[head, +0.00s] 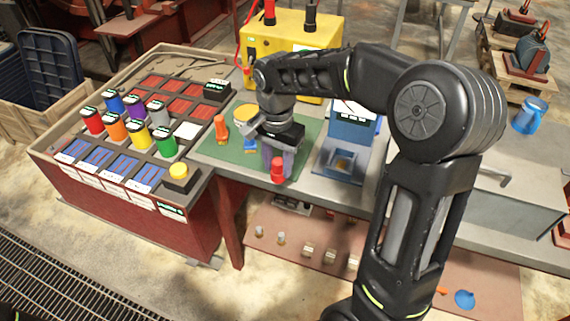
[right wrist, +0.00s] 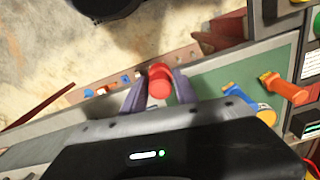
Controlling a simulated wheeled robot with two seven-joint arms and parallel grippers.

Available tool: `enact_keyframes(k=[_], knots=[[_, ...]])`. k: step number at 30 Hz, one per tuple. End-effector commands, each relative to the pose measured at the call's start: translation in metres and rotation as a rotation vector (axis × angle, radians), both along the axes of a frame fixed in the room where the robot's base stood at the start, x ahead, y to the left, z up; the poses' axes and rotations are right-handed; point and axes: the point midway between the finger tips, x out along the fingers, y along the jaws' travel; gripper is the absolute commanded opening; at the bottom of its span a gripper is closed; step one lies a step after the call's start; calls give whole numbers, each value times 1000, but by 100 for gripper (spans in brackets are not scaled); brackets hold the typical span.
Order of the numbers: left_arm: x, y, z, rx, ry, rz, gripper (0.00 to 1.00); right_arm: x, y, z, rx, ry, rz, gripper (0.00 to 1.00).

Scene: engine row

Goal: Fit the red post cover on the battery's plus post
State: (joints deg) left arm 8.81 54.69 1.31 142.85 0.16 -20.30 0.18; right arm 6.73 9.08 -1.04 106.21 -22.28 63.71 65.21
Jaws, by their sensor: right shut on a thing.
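My right gripper (head: 278,160) is shut on a small red cover (head: 278,171), held near the front edge of the workbench. In the right wrist view the red cover (right wrist: 159,86) sits between the two grey-purple fingers (right wrist: 158,98). I cannot tell from these frames whether the cover touches anything below it. I cannot pick out the battery or its plus post for certain. My left gripper is not in view.
A green mat (head: 221,153) lies on the bench, with an orange-handled tool (head: 221,127) on it. A blue-grey unit (head: 345,155) stands right of the gripper. A yellow box (head: 298,42) stands behind. A red rack (head: 125,195) with several coloured cans is at left.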

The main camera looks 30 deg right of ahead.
Motion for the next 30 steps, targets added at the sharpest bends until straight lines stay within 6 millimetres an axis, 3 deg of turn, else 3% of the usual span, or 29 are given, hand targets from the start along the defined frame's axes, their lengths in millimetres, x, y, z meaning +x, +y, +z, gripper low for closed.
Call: enact_keyframes(k=[5,12,19,24,30], knots=[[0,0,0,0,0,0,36,21,13,-27,-3,5,271,0],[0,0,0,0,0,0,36,44,52,-97,-4,13,738,0],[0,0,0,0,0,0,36,37,100,-166,2,7,1042,0],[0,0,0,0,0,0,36,29,115,-187,5,0,1101,0],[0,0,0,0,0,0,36,28,116,-188,4,-2,1106,0]])
